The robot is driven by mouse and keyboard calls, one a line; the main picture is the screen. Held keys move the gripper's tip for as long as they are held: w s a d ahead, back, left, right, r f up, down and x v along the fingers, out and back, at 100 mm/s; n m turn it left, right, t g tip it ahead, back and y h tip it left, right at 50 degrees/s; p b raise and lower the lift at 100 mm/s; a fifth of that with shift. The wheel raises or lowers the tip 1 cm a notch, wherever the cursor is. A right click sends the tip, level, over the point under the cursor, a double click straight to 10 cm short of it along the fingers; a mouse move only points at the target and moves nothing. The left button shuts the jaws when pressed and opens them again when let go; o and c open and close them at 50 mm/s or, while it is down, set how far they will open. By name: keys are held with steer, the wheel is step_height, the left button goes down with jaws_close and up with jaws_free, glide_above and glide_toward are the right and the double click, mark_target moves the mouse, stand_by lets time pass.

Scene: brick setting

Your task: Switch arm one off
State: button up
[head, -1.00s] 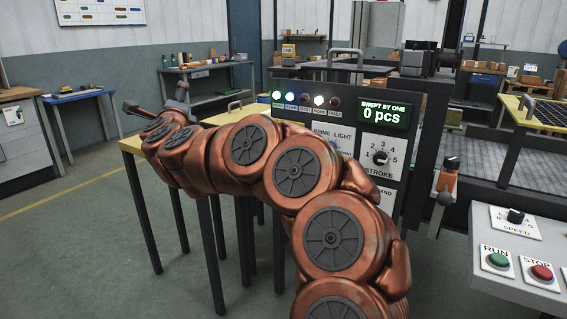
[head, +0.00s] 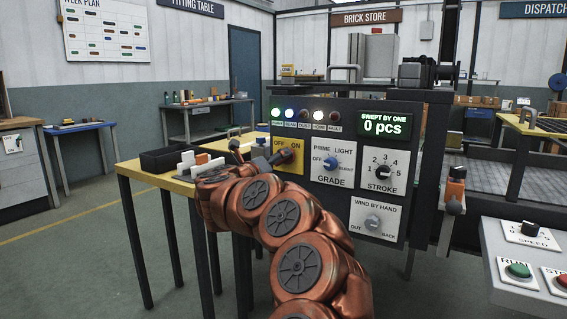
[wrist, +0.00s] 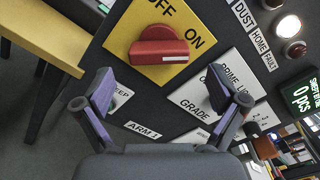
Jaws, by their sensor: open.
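The red switch knob (wrist: 158,47) sits on a yellow OFF/ON plate (wrist: 135,65) in the wrist view, with an ARM 1 label (wrist: 143,131) on the panel. Its white mark is at the right end, on the ON side. My gripper (wrist: 160,85) is open, its two fingers apart below the knob in the picture, with nothing between them. In the head view, my gripper (head: 262,152) is at the left part of the dark panel, and the yellow plate (head: 291,168) is partly hidden behind it.
The panel also has a GRADE knob (head: 331,163), a STROKE knob (head: 383,171) and a WIND BY HAND knob (head: 373,222). Lamps (head: 290,114) line its top beside a "0 pcs" display (head: 384,125). A yellow table (head: 150,174) with a black tray (head: 172,159) stands at left.

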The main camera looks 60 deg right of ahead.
mark_target(283, 161)
steer(key=shift+w+d+b, duration=0.15)
steer(key=shift+d+b, duration=0.15)
steer(key=shift+d, duration=1.75)
steer(key=c, duration=1.1)
steer(key=shift+c, duration=0.2)
